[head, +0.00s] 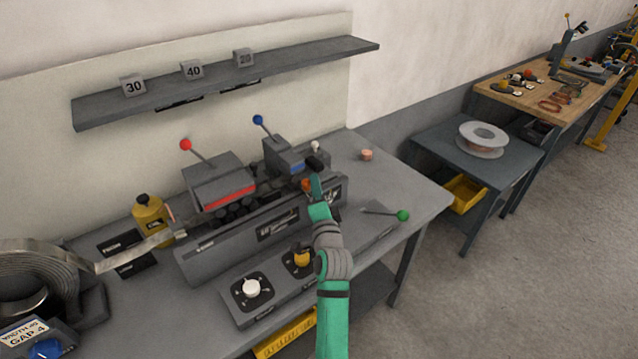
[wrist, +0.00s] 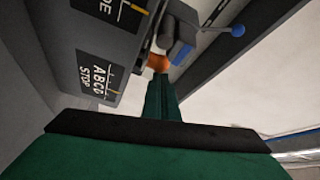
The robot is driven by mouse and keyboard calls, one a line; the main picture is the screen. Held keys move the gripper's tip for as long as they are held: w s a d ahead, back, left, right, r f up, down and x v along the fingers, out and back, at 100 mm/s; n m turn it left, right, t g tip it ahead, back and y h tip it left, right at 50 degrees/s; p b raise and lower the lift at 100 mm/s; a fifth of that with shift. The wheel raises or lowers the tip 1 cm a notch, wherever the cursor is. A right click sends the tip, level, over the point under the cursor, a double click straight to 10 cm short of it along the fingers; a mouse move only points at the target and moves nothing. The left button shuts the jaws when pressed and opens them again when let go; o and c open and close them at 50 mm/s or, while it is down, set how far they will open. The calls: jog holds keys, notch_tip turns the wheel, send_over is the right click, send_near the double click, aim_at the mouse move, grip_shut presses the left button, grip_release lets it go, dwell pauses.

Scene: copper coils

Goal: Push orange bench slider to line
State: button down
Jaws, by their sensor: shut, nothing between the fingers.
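The orange slider (head: 306,185) is a small rounded knob on the grey bench machine (head: 300,209), near its right end. It also shows in the wrist view (wrist: 158,62), just beyond my fingertips. My gripper (head: 317,186) is shut and empty, with its tip close beside the slider on the right. I cannot tell whether they touch. My green fingers (wrist: 163,97) point at the slider in the wrist view. The machine's face there carries a black "ABCD STOP" scale (wrist: 98,77) with a yellow line (wrist: 107,82). A second black plate (wrist: 113,10) also has a yellow mark.
A blue-knobbed lever (head: 258,120) and red-knobbed lever (head: 186,145) rise from the machine. A green-knobbed lever (head: 402,216) lies right of my arm. A panel with a white knob (head: 252,288) and a yellow knob (head: 302,257) sits in front.

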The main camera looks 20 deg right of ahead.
jog(key=shift+s+a+f, duration=0.15)
jog(key=shift+s+a, duration=0.1)
jog(key=shift+a, duration=0.4)
